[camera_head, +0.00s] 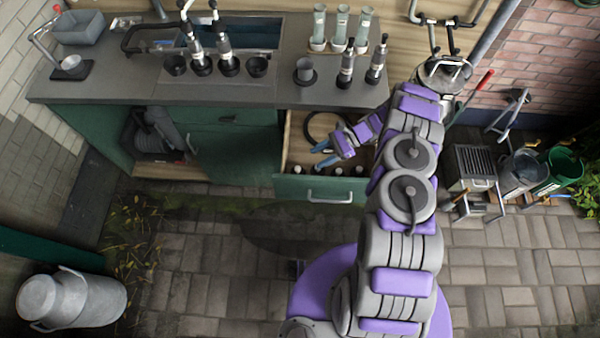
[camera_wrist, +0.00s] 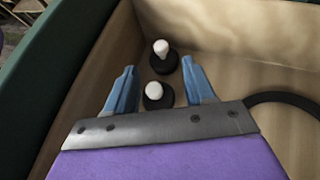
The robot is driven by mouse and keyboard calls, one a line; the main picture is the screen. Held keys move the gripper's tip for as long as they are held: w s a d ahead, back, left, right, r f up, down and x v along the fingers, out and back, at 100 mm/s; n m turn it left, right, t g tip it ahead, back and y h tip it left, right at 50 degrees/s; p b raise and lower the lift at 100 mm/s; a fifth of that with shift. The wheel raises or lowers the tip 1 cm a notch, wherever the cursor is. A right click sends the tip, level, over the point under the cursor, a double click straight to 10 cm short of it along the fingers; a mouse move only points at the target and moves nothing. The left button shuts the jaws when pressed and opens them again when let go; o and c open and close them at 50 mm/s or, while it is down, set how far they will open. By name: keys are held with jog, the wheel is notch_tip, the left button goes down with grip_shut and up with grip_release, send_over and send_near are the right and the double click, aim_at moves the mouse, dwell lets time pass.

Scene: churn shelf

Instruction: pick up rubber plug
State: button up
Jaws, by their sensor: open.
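My gripper (camera_head: 319,156) reaches into an open drawer (camera_head: 322,188) under the counter. In the wrist view, my gripper (camera_wrist: 158,67) is open, its two blue fingers spread apart with nothing clamped. A plug-like piece with a black round base and white knob (camera_wrist: 154,91) stands between the fingers. A similar piece (camera_wrist: 161,48) stands just beyond the fingertips. Either may be the rubber plug; I cannot tell which. In the head view, several small white tops, including one white top (camera_head: 310,169), show along the drawer front. Whether the fingers touch a piece is unclear.
A black ring (camera_head: 322,127) lies in the drawer beside my gripper; it also shows in the wrist view (camera_wrist: 285,98). The drawer walls are close around the fingers. The counter (camera_head: 120,86) overhangs the back. A metal milk can (camera_head: 75,298) lies on the paving at lower left.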

aim_at(299, 168)
jog(key=shift+x, duration=0.8)
jog(key=b+x, duration=0.1)
jog(key=x, duration=0.5)
jog(key=shift+w+a+b, duration=0.1)
jog(key=shift+a+b, duration=0.1)
jog(key=shift+b, duration=0.15)
jog(key=shift+d, duration=0.3)
jog(key=shift+c, duration=1.2)
jog(key=shift+a, duration=0.15)
grip_shut()
